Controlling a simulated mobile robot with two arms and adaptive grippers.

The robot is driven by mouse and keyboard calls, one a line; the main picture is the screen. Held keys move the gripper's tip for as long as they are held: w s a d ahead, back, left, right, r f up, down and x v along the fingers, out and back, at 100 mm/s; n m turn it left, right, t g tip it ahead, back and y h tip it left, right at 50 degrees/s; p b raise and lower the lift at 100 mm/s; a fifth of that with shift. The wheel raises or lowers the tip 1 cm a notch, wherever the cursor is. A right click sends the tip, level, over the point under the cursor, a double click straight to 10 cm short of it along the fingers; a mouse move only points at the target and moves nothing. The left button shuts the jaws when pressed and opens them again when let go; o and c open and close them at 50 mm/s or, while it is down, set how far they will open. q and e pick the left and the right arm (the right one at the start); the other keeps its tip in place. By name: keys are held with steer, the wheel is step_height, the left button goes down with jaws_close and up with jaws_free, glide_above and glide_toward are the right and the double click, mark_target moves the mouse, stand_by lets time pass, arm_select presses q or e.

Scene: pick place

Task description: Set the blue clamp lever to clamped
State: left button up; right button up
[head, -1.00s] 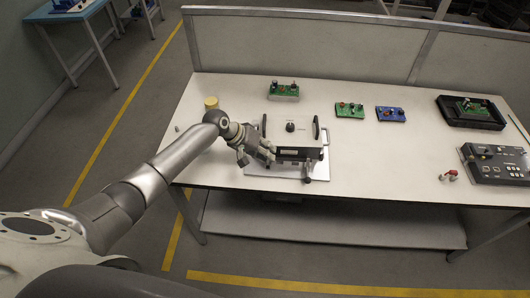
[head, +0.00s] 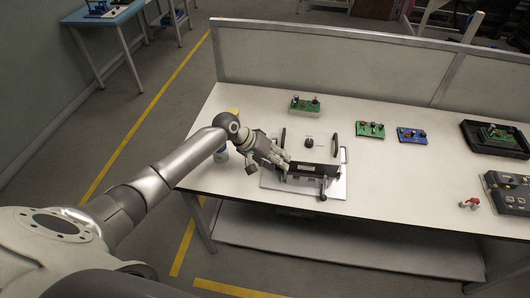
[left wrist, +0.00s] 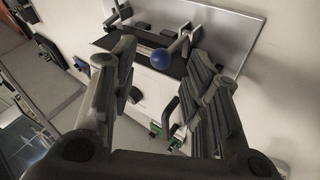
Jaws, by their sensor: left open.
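The blue clamp lever shows in the left wrist view as a blue ball knob (left wrist: 161,59) on a short grey arm, beside a dark strip of the white fixture. I cannot make out the knob in the head view, where my gripper covers that part. The white fixture (head: 318,160) with a dark front face stands on a pale plate near the table's front edge. My left gripper (head: 270,158) is at the fixture's front left corner. It is open, and in the left wrist view its fingers (left wrist: 158,70) stand on either side of the knob in the picture; contact cannot be told.
The fixture has two dark upright handles and a dark lever (head: 322,189) at its front right. Green boards (head: 305,106) (head: 370,130) and a blue board (head: 411,136) lie behind and to the right. A dark control box (head: 508,190) stands far right.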

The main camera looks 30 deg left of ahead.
arm_select(q)
steer(key=v, duration=0.7)
steer(key=shift+s+r, duration=0.25)
steer(key=shift+r, duration=0.05)
steer(key=shift+a, duration=0.1)
